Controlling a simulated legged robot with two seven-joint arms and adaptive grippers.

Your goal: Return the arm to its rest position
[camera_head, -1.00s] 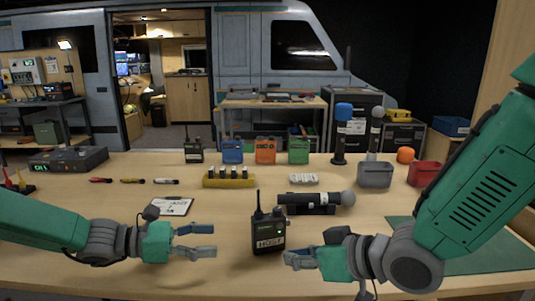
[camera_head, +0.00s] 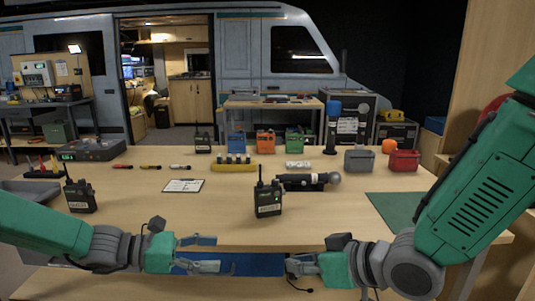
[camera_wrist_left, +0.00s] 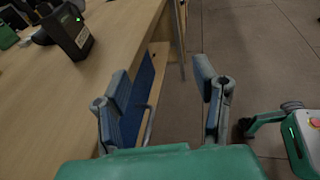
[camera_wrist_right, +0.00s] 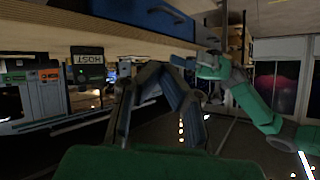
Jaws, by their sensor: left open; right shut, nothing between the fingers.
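My left gripper (camera_head: 212,253) is open and empty, low in front of the table's near edge in the head view. Its spread fingers (camera_wrist_left: 165,105) also show in the left wrist view, with floor and the table edge beyond. My right gripper (camera_head: 290,265) is shut and empty, also in front of the near edge, to the right of the left one. Its fingers (camera_wrist_right: 160,80) show in the right wrist view. A black radio (camera_head: 268,200) stands upright on the table near the front edge, apart from both grippers.
Another radio (camera_head: 80,195) stands at the left of the table (camera_head: 225,215). A microphone (camera_head: 305,182), clipboard (camera_head: 183,185), yellow battery holder (camera_head: 233,165), grey bin (camera_head: 359,161) and red bin (camera_head: 404,160) sit further back. A blue drawer or bin (camera_head: 240,264) lies below the near edge.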

